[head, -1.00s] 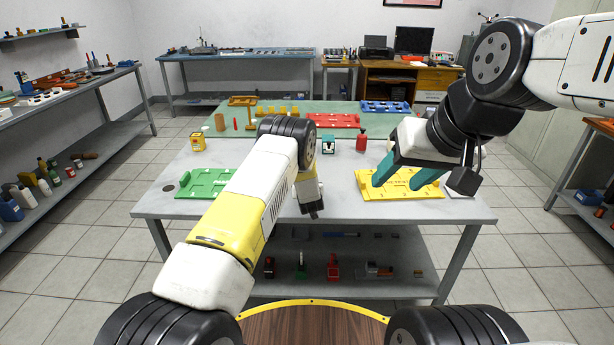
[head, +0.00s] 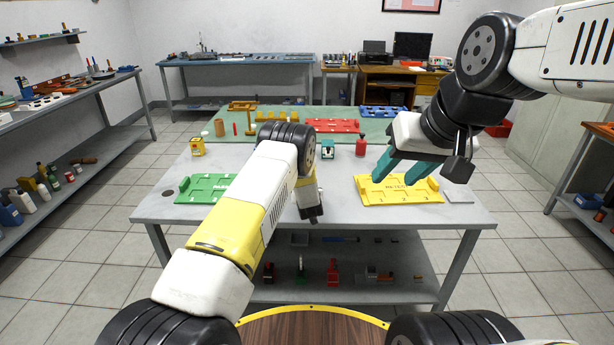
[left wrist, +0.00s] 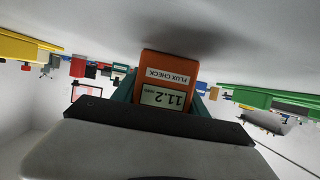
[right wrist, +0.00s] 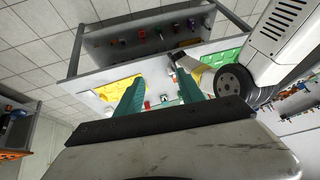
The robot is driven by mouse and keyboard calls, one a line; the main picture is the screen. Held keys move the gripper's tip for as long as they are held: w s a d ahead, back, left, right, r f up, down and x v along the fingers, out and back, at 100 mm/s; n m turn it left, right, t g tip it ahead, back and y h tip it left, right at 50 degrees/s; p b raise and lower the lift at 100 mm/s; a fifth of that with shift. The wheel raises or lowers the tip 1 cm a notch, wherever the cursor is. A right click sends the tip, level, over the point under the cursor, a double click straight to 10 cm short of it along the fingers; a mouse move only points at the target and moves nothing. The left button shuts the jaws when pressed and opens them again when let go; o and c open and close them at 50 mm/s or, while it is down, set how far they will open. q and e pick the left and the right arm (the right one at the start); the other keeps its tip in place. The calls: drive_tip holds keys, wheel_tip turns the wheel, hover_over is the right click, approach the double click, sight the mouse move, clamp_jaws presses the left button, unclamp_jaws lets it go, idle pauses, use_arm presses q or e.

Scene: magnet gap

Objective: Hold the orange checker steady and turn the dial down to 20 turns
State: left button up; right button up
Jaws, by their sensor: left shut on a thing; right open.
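The orange checker (left wrist: 178,68), labelled FLUX CHECK with a small display that appears to read 11.2, shows upside down in the left wrist view. My left gripper (left wrist: 170,88) is shut on it, with teal fingers at its sides. In the head view my left arm hides the checker and the left fingers. My right gripper (head: 393,180) is open and empty above the yellow tray (head: 400,196). Its two teal fingers also show apart in the right wrist view (right wrist: 161,90). I cannot make out the dial in any view.
A green tray (head: 205,190) lies left of my left arm. A red tray (head: 333,125) and a blue tray (head: 383,112) lie on the green mat.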

drive_tip(key=w+a+f+n+g, duration=0.1)
drive_tip(key=w+a, duration=0.1)
drive_tip(key=w, duration=1)
drive_tip(key=w+a, duration=0.3)
drive_tip(key=w, duration=0.9)
drive_tip(key=w+a+f+n, duration=0.1)
drive_tip(key=w+a+f, duration=0.4)
drive_tip(key=w+f, duration=0.5)
drive_tip(key=shift+n+g+h, duration=0.4)
drive_tip(key=w+a+x, duration=0.1)
drive_tip(key=x, duration=0.7)
drive_tip(key=w+a+r+x, duration=0.1)
drive_tip(key=w+x, duration=0.1)
drive_tip(key=x, duration=0.6)
drive_tip(key=w+a+r+x, duration=0.1)
drive_tip(key=x, duration=0.8)
drive_tip(key=shift+w+a+r, duration=0.15)
drive_tip(key=shift+w+a, duration=0.05)
drive_tip(key=shift+w, duration=0.1)
clamp_jaws()
